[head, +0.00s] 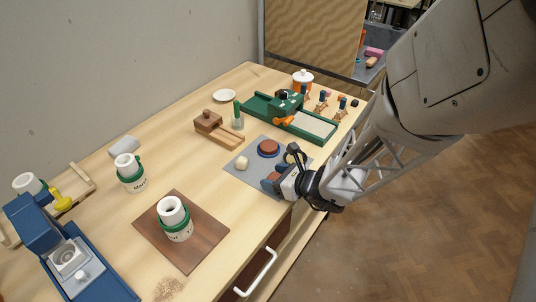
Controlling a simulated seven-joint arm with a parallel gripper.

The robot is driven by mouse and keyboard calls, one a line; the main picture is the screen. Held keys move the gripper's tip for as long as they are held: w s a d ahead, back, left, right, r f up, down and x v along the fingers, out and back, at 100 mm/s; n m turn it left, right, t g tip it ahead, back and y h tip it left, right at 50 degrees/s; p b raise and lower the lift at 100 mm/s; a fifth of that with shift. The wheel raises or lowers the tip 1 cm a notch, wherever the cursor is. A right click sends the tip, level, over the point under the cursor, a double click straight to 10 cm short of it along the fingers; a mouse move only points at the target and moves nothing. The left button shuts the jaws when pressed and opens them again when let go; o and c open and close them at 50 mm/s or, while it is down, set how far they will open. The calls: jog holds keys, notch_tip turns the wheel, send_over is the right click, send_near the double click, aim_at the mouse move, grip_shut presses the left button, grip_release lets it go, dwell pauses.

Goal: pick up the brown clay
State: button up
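The brown clay (269,146) is a round, flat-topped reddish-brown lump. It sits on a dark blue round base on the grey mat (236,172), near the right side of the table. My gripper (271,179) is low over the front edge of the mat, in front of the clay and apart from it. Its end shows dark blue and brown parts, too small to tell apart. I cannot tell whether the fingers are open or shut, or whether anything is between them.
A cream ball (242,163) lies on the mat left of the clay. Behind are a wooden block tool (208,121), a green cactus-like piece (238,113) and a green tray device (312,125). A brown board (195,250) with a green-banded jar (176,222) stands front left.

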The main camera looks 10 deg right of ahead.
aim_at(275, 177)
jog(key=c, duration=0.9)
jog(key=shift+r, duration=0.1)
jog(key=shift+r, duration=0.75)
notch_tip(275, 177, up, 2)
jog(key=shift+r, duration=0.1)
jog(key=s, duration=0.5)
jog(key=s+d, duration=0.1)
jog(key=s, duration=0.4)
jog(key=s+d+r, duration=0.1)
jog(key=s, duration=0.4)
jog(key=shift+s+d, duration=0.1)
jog(key=shift+s, duration=0.25)
